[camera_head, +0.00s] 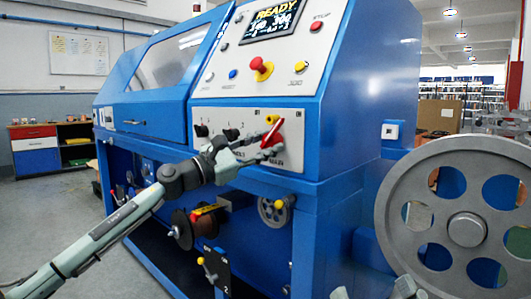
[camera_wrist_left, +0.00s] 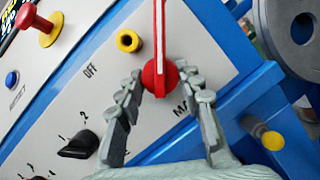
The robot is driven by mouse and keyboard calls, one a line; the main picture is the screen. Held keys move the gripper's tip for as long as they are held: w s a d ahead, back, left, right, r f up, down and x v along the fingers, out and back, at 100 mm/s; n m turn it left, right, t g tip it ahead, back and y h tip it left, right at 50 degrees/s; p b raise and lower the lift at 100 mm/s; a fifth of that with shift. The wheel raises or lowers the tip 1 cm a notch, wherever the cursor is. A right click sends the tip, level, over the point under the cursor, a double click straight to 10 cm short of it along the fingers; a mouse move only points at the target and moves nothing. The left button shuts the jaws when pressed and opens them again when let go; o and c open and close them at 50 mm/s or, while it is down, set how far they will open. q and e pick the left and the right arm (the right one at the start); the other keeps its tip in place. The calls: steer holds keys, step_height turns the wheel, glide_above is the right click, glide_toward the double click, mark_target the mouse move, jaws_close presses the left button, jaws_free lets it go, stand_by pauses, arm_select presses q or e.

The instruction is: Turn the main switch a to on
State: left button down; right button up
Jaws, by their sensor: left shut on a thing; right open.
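The red main switch (camera_head: 273,132) is on the lower white panel of the blue machine, above a label reading MAIN. In the left wrist view the switch (camera_wrist_left: 160,78) has a long red handle with a white line, pointing up in the picture. An OFF label (camera_wrist_left: 90,70) is to its left; I cannot read an ON label. My left gripper (camera_wrist_left: 162,80) is shut on the switch's round hub, one finger on each side. In the head view, my left gripper (camera_head: 268,153) partly covers the switch. My right gripper (camera_head: 373,292) shows only its fingertips at the bottom edge, apart and empty.
A yellow button (camera_wrist_left: 128,41) and a black selector knob (camera_wrist_left: 79,145) sit near the switch. A red emergency button (camera_head: 258,65) is on the panel above. A large grey pulley wheel (camera_head: 467,185) stands at the right.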

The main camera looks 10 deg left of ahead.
arm_select(q)
steer(key=shift+m, duration=0.6)
arm_select(e)
steer(key=shift+s+d+r+t, duration=0.4)
steer(key=shift+s+r+t, duration=0.25)
steer(key=shift+t, duration=0.25)
steer(key=shift+w, duration=0.1)
arm_select(q)
steer(key=c, duration=1)
jaws_free()
steer(key=v, duration=1.2)
steer(key=shift+r, duration=0.15)
steer(key=shift+a, duration=0.1)
